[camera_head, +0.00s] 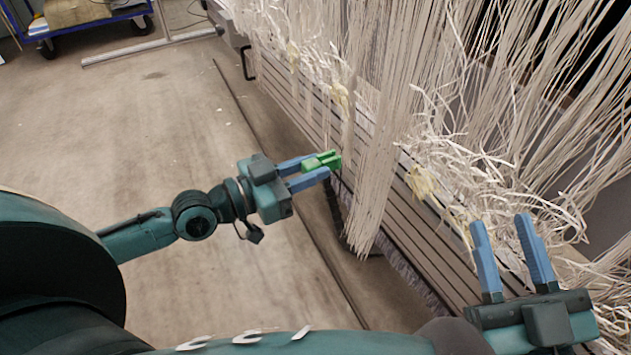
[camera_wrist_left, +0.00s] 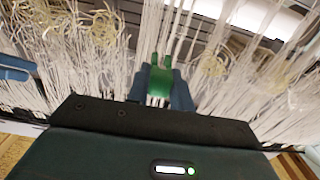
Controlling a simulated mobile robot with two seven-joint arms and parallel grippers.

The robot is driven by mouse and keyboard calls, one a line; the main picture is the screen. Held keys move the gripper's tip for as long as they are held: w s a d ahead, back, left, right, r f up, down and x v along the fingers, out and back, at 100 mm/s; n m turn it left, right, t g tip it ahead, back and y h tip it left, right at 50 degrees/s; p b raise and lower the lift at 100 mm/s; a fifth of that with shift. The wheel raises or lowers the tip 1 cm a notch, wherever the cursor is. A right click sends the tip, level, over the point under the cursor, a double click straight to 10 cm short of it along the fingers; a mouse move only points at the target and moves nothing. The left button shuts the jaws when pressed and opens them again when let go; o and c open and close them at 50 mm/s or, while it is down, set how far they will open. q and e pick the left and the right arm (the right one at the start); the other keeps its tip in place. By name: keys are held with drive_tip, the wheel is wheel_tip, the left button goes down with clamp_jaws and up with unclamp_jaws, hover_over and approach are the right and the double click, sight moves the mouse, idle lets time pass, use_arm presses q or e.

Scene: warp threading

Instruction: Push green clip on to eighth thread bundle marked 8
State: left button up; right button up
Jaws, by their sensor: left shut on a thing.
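The green clip (camera_head: 322,161) is held between the blue fingers of my left gripper (camera_head: 312,170). Its free end points right, towards a hanging white thread bundle (camera_head: 375,170). In the head view a small gap seems to lie between the clip and the bundle. The clip also shows in the left wrist view (camera_wrist_left: 160,78), with two prongs pointing away and white threads just beyond and around them. I cannot tell if any thread is between the prongs. No number 8 mark is readable. My right gripper (camera_head: 505,222) is open and empty in front of the threads at lower right.
Many loose white threads hang over a slatted panel (camera_head: 400,215) on the right. Knotted yellowish bundles (camera_head: 422,182) lie along it. The floor (camera_head: 150,120) on the left is clear, with a blue cart (camera_head: 95,30) at the far top left.

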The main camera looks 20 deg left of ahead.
sight(380, 142)
use_arm(q)
drive_tip(key=shift+w+d, duration=0.1)
drive_tip(key=shift+w, duration=0.05)
drive_tip(key=shift+p+x, duration=0.35)
drive_tip(key=shift+x, duration=0.75)
drive_tip(key=x, duration=0.3)
drive_tip(key=shift+w+d+r+p, duration=0.1)
drive_tip(key=shift+p, duration=0.2)
drive_tip(key=shift+x, duration=1.85)
use_arm(e)
drive_tip(key=shift+s+a+f+m+g+h, duration=0.1)
drive_tip(key=shift+s+f+m+g+h, duration=0.15)
drive_tip(key=shift+f+m+h, duration=0.25)
drive_tip(key=shift+s+a+f+m+g+h, duration=0.1)
drive_tip(key=shift+s+f+m+g+h, duration=0.15)
drive_tip(key=shift+f, duration=0.4)
drive_tip(key=shift+w+r, duration=0.1)
use_arm(q)
drive_tip(key=shift+x, duration=2.65)
drive_tip(key=o, duration=1.3)
